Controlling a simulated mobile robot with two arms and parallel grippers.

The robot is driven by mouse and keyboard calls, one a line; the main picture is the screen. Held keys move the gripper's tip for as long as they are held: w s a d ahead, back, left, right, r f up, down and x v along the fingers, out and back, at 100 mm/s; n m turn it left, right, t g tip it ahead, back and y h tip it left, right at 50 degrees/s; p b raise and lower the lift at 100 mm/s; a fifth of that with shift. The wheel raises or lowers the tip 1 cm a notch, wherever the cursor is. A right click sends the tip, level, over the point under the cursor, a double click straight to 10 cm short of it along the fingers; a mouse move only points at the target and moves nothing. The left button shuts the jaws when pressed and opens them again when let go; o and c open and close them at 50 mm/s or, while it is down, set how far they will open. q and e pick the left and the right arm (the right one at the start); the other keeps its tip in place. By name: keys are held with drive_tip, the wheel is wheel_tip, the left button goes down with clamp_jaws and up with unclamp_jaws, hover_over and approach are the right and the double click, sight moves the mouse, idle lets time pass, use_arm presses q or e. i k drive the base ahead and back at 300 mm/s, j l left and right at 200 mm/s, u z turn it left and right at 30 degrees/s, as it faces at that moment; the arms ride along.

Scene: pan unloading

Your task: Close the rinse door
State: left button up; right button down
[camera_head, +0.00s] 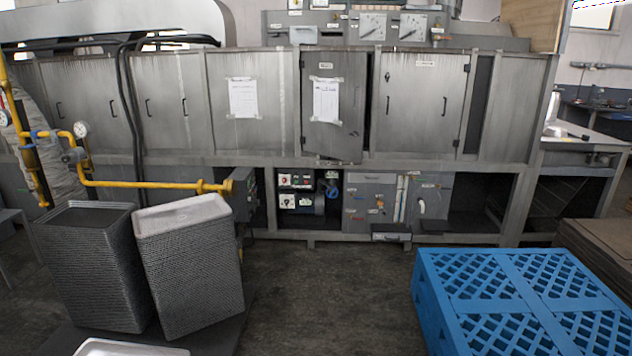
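A long grey metal washing machine (250,165) runs across the middle of the head view. Its middle door (340,75) has a white paper sheet on it and stands slightly ajar. A dark gap shows along its right edge, and its lower edge hangs out in front of the frame. The neighbouring door to the right (420,115) looks shut. The door labels are too small to read, so I cannot confirm which one is the rinse door. Neither of my grippers is in view.
Two tall stacks of pans, one dark-topped (90,270) and one light-topped (188,270), stand at the left. Blue crates or pallets (520,290) fill the lower right. A yellow pipe (140,184) crosses the left. Open floor (325,290) lies between.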

sight(334, 82)
drive_tip(key=i, duration=2.35)
